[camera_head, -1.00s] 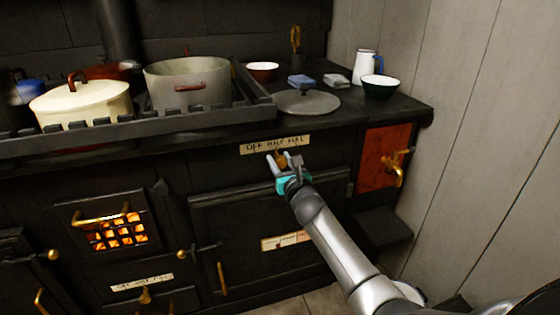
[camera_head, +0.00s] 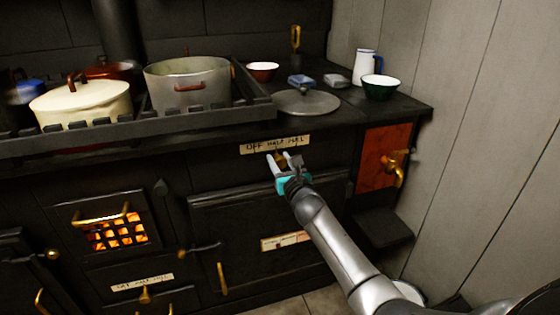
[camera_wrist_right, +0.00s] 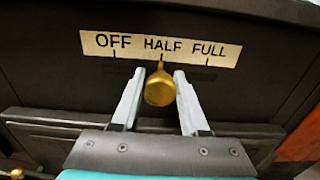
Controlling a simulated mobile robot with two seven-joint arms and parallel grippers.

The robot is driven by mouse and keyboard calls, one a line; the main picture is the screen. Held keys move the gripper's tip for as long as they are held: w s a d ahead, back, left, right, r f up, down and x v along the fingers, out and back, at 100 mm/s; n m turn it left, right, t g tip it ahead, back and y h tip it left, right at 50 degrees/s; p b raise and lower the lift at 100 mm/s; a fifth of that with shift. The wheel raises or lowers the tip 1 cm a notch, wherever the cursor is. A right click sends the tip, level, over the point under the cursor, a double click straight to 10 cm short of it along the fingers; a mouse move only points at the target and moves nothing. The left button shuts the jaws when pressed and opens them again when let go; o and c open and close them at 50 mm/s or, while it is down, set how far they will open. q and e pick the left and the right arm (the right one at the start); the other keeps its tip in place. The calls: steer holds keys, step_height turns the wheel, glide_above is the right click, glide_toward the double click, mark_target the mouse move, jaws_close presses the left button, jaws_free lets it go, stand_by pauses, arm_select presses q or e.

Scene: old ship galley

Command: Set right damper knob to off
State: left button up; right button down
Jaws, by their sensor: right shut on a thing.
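The right damper knob (camera_wrist_right: 160,90) is a small brass knob on the black front of the stove, below a cream label (camera_wrist_right: 160,48) reading OFF, HALF, FULL. Its pointer stands upright at the HALF mark. In the head view the label (camera_head: 275,145) sits under the stove top's edge, and the knob is mostly hidden behind my fingers. My right gripper (camera_head: 283,158) is at the knob, with one pale finger on each side, shut on it. In the wrist view the right gripper (camera_wrist_right: 158,80) also frames the knob. My left gripper is not in view.
Above stand a cream pot (camera_head: 82,104), a grey pot (camera_head: 188,82) and a flat grey lid (camera_head: 306,103). An oven door (camera_head: 255,220) with a raised top edge lies below the knob. A brass tap (camera_head: 396,165) and a plank wall (camera_head: 465,130) are at right.

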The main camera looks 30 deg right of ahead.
mark_target(253, 158)
steer(key=shift+w+a+f, duration=0.1)
steer(key=shift+a, duration=0.35)
steer(key=a, duration=0.2)
steer(key=w+a, duration=0.1)
steer(key=a, duration=0.2)
steer(key=shift+w+b, duration=0.1)
steer(key=shift+b, duration=0.2)
steer(key=shift+a, duration=0.2)
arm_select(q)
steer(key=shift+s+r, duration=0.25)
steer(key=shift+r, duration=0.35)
arm_select(e)
steer(key=shift+a, duration=0.1)
steer(key=shift+c, duration=2.2)
jaws_free()
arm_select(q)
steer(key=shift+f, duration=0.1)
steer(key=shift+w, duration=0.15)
